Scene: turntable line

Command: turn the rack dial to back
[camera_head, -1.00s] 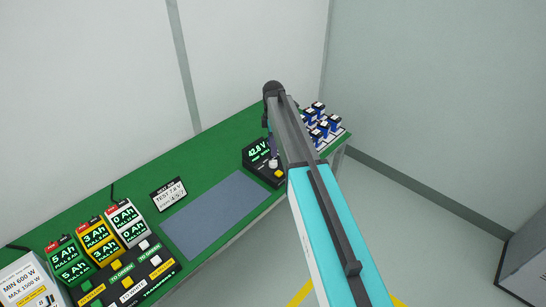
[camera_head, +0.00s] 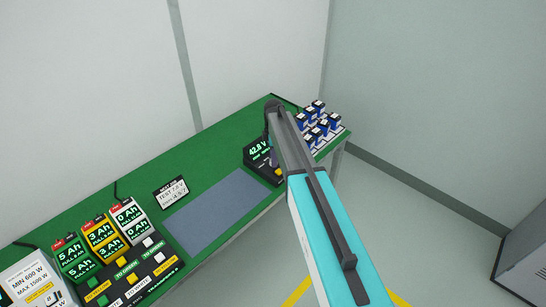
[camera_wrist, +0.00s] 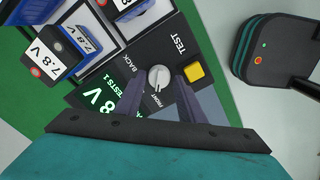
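The dial (camera_wrist: 158,78) is a round white knob on a dark tester box (camera_head: 255,156), between the printed words BACK and FRONT. Its pointer direction is too small to tell surely. My gripper (camera_wrist: 160,80) is open, with one purple finger on each side of the dial in the wrist view. I cannot tell whether either finger touches it. A yellow button (camera_wrist: 194,75) marked TEST sits just right of the right finger. In the head view my arm hides the dial, and the gripper shows only partly beside the box.
Blue battery packs stand on a rack (camera_head: 339,134) at the bench's far end, close to the tester. A grey mat (camera_head: 222,205) lies bare on the green bench (camera_head: 150,165). Chargers (camera_head: 100,235) and a labelled button panel (camera_head: 128,278) are at the near left.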

